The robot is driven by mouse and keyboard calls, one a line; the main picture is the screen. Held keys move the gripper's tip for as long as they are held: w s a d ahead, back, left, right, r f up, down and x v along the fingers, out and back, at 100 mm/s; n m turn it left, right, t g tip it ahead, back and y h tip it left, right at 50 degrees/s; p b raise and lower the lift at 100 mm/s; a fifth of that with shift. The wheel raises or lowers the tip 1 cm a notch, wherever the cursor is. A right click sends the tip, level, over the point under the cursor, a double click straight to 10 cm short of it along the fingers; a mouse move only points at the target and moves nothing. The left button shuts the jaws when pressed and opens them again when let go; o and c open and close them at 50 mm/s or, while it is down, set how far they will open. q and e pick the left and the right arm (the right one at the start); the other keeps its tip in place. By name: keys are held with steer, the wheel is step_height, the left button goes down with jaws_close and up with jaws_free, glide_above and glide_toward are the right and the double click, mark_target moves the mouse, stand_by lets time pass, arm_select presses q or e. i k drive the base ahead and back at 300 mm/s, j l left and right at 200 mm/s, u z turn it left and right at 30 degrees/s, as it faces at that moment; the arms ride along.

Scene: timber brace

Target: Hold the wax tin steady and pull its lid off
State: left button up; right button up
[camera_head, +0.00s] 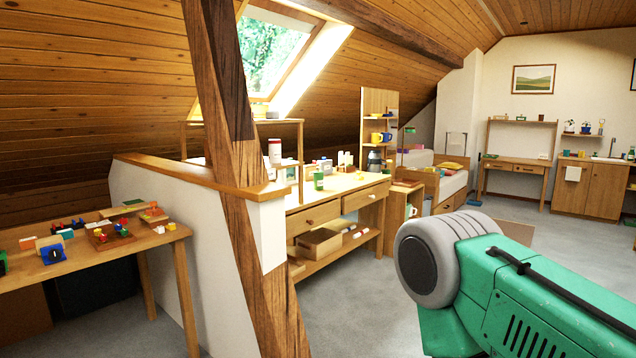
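I cannot make out the wax tin or its lid for sure. Small containers stand on the wooden workbench (335,193) in the middle, among them a green jar (319,181) and a white cylinder (275,151) on the raised ledge to its left. They are too small to tell whether one is the tin. Neither of my grippers is in view.
A slanted timber brace (240,170) and a low white wall (160,210) stand between the workbench and a left table (100,255) with small toys. A desk (515,167) stands at the back. Grey floor (350,310) is clear before the workbench.

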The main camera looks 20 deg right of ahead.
mark_target(318, 178)
steer(key=i+l+z, duration=0.8)
steer(key=i, duration=0.15)
steer(key=i+l+z, duration=0.1)
steer(key=i+z, duration=0.35)
steer(key=i+l, duration=0.1)
steer(key=i, duration=0.9)
steer(key=i+l, duration=0.1)
steer(key=i, duration=0.85)
steer(key=i+l+u, duration=0.1)
steer(key=i+u, duration=0.3)
steer(key=i+l+u, duration=0.15)
steer(key=i+u, duration=0.15)
steer(key=u, duration=0.15)
steer(key=i+l+u, duration=0.55)
steer(key=u, duration=0.25)
steer(key=l, duration=0.1)
